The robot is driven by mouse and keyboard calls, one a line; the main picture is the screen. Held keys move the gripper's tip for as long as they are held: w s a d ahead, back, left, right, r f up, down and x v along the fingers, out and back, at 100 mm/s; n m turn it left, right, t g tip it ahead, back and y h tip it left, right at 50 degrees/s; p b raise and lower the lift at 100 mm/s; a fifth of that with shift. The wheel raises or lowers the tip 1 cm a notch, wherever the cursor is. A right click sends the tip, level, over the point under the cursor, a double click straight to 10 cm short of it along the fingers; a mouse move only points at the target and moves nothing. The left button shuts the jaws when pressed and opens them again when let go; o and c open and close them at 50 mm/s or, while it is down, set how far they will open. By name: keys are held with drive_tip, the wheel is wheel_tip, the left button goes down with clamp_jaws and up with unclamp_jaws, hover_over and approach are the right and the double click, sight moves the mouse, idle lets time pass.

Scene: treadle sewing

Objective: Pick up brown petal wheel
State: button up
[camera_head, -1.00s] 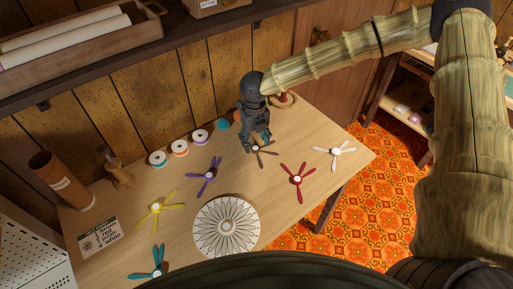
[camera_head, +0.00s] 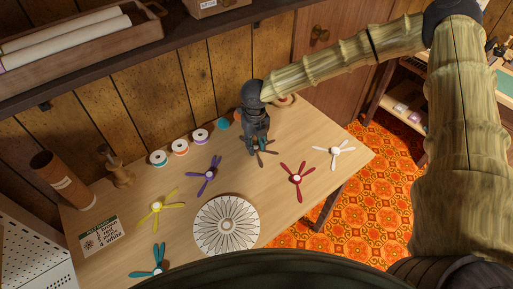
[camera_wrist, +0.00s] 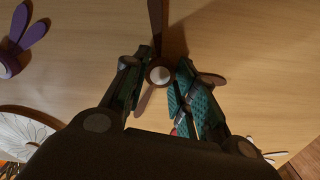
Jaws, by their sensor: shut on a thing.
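The brown petal wheel (camera_head: 270,151) is at the far middle of the table, mostly covered by my gripper (camera_head: 257,147) in the head view. In the wrist view the brown petal wheel (camera_wrist: 158,22) shows a pale round hub with brown petals around it. My gripper (camera_wrist: 163,72) has its fingers on either side of the hub and is shut on the wheel. One petal points up between the fingers, one points down, and one shows to the right behind a finger. I cannot tell whether the wheel touches the table.
Red (camera_head: 298,175), white (camera_head: 335,151), purple (camera_head: 209,174), yellow (camera_head: 157,208) and teal (camera_head: 157,262) wheels lie around on the table. A round patterned disc (camera_head: 227,224) lies at the front. Thread spools (camera_head: 180,148) line the wall side. A card (camera_head: 101,237) lies at left.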

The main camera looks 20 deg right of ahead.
drive_tip(key=shift+r, duration=0.15)
drive_tip(key=shift+r, duration=0.6)
wheel_tip(320, 180, up, 2)
drive_tip(key=shift+r+b, duration=0.1)
drive_tip(key=shift+b, duration=0.4)
drive_tip(key=s+a+b, duration=0.1)
drive_tip(key=s+a, duration=0.1)
drive_tip(key=s, duration=0.2)
drive_tip(key=s+a, duration=0.3)
drive_tip(key=s, duration=0.1)
drive_tip(key=s+a+r+b, duration=0.1)
drive_tip(key=s+a, duration=0.2)
drive_tip(key=s, duration=0.1)
drive_tip(key=shift+s+r+b, duration=0.1)
drive_tip(key=shift+s+b, duration=0.25)
drive_tip(key=shift+s, duration=0.05)
drive_tip(key=shift+s+a+r, duration=0.15)
drive_tip(key=shift+s, duration=0.25)
drive_tip(key=shift+r+p, duration=0.15)
drive_tip(key=shift+p, duration=0.4)
